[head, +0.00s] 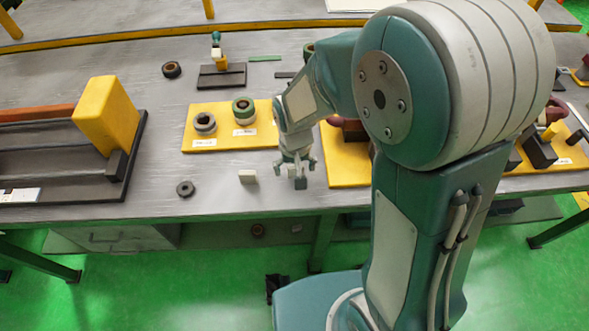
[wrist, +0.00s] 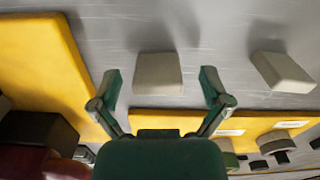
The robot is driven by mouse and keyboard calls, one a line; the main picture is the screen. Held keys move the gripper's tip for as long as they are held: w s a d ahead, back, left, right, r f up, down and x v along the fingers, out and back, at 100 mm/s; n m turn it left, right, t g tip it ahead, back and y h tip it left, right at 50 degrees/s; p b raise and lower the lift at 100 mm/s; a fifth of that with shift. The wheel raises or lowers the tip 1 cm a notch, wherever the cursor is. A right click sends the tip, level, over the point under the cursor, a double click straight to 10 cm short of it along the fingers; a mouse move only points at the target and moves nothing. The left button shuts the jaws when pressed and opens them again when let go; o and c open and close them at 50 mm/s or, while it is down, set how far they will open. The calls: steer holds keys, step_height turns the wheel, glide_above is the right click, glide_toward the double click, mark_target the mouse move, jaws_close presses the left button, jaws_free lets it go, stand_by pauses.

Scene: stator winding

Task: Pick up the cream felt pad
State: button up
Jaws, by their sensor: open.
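In the head view a small pale cream block (head: 247,177) stands on the bench near its front edge, left of my gripper (head: 296,168). In the wrist view two pale blocks show: one (wrist: 157,73) lies between the lines of my open fingers, and another (wrist: 283,72) lies to the right, outside them. They look much alike, and I cannot tell for sure which is the cream felt pad. My gripper (wrist: 161,88) points down over the bench, open, with nothing visibly held. Its height above the block is hard to judge.
A yellow board (head: 190,145) with grey and green rings lies behind left. Another yellow board (head: 345,178) lies right of my gripper, partly hidden by my arm. A dark ring (head: 185,188) lies left. A black fixture with a yellow block (head: 104,112) stands far left.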

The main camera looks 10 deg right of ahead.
steer(key=shift+d+f, duration=0.1)
steer(key=shift+f, duration=0.35)
steer(key=shift+c, duration=0.3)
steer(key=c, duration=0.8)
